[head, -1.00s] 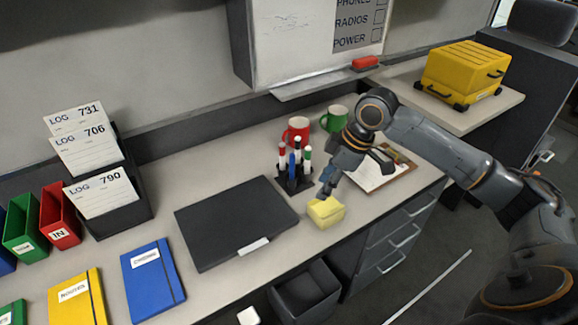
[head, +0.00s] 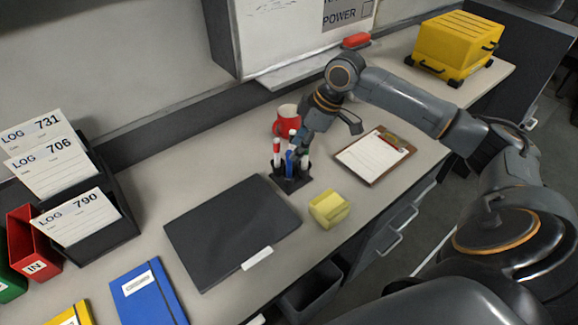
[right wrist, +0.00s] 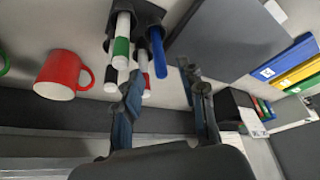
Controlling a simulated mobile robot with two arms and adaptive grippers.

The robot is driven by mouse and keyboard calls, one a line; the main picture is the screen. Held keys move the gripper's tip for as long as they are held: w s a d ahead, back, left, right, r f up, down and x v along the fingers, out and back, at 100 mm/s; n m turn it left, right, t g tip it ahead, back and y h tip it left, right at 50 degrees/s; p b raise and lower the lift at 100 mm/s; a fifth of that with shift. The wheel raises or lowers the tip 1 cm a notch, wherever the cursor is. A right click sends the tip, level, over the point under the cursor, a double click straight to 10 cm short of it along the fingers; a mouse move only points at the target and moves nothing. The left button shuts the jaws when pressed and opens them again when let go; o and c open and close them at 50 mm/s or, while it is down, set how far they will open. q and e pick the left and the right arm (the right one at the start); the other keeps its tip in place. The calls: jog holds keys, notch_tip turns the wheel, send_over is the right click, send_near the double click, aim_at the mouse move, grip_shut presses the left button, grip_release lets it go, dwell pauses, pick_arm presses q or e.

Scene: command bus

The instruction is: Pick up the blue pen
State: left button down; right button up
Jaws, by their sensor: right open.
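The blue pen (head: 289,163) stands upright in a black pen holder (head: 292,184) on the counter, beside red, black and green-capped markers. My right gripper (head: 301,150) is at the top of the holder, partly hiding the markers. In the right wrist view, the open right gripper (right wrist: 162,78) has one finger on each side of the blue pen's (right wrist: 158,52) end. The pen's end reaches about the line between the fingertips; I cannot tell if either finger touches it. The green-capped marker (right wrist: 122,42) is close to the left finger. My left gripper is not in view.
A red mug (head: 286,120) stands behind the holder. A yellow block (head: 329,208) lies in front of it, a black folder (head: 232,230) at left, and a clipboard (head: 375,155) at right. The wall board's ledge (head: 300,70) is behind.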

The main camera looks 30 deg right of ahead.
aim_at(289, 161)
jog(key=x, duration=0.6)
jog(key=shift+p, duration=0.35)
jog(key=shift+w+f, duration=0.1)
jog(key=shift+f, duration=0.35)
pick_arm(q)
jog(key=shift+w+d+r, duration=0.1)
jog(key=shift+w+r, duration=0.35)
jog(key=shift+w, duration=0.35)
pick_arm(e)
grip_shut()
